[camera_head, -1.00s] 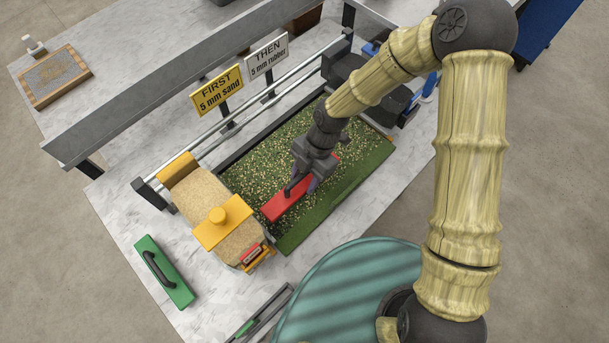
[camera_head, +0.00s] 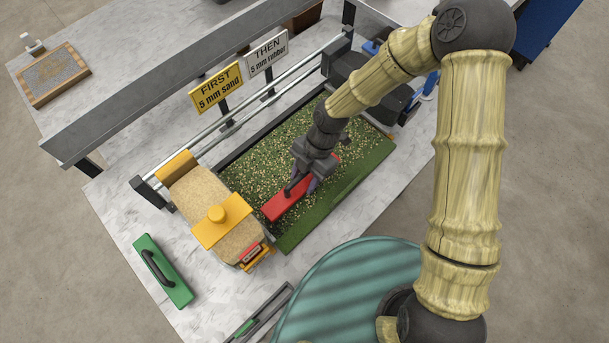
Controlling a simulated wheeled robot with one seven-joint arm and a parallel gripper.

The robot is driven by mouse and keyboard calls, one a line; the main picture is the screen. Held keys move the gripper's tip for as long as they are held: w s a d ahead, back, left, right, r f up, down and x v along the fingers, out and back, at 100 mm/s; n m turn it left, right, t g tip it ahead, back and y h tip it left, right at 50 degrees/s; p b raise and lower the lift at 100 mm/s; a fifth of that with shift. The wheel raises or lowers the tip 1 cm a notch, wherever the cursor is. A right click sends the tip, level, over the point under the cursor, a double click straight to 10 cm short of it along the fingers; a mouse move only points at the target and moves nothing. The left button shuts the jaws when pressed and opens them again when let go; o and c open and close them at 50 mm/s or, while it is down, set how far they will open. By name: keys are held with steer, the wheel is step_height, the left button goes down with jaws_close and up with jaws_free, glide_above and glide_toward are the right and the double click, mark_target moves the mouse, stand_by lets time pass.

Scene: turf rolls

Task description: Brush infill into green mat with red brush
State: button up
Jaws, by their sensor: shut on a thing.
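The green mat (camera_head: 350,188) lies in the middle of the marble-topped table. Pale infill grains (camera_head: 262,172) are scattered over much of it, while its front right strip looks plain green. The red brush (camera_head: 277,208) rests low on the mat, near its left front part, set slantwise. My gripper (camera_head: 307,183) is shut on the red brush from above. The gripper and wrist hide the brush's middle and part of the mat behind it. I cannot tell how firmly the bristles touch the mat.
A yellow-framed hopper (camera_head: 217,212) full of sand stands left of the mat. A green block (camera_head: 163,271) with a black handle lies front left. Metal rails (camera_head: 240,105) and a yellow sign (camera_head: 217,88) and a white sign (camera_head: 267,54) stand behind. A dark machine part (camera_head: 368,82) stands back right.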

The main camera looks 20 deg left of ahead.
steer(key=shift+f+b, duration=0.65)
steer(key=shift+f, duration=0.3)
stand_by(0.6)
stand_by(0.4)
steer(key=shift+w+d+p, duration=0.3)
steer(key=shift+w+p, duration=0.05)
steer(key=shift+w, duration=0.4)
steer(key=shift+w+d+p, duration=0.25)
steer(key=shift+w+p, duration=0.05)
steer(key=shift+w, duration=0.45)
steer(key=shift+s, duration=0.15)
steer(key=shift+s+a, duration=0.3)
steer(key=shift+s, duration=0.4)
steer(key=shift+s+a, duration=0.25)
steer(key=shift+s, duration=0.45)
